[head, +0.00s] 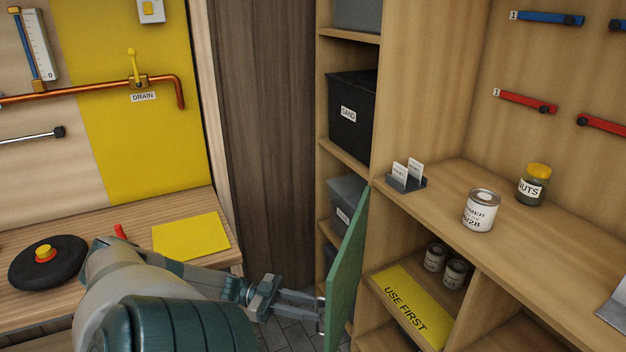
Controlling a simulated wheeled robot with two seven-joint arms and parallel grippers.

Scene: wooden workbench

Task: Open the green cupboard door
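The green cupboard door (346,270) stands ajar at the lower centre of the head view, seen nearly edge-on. It swings out from the wooden shelving, and shelves show behind its left side. My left gripper (318,303) reaches in from the left, with its fingertips at the left face of the door, where a small metallic handle seems to be. The fingers look a little apart, but whether they grip the handle is too small to tell. My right gripper is not in view.
Right of the door are an open compartment with a yellow "USE FIRST" mat (411,309) and small cans (455,273). The worktop above holds a labelled can (481,211), a jar (533,186) and a card holder (406,181). A dark panel (265,130) stands behind my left arm.

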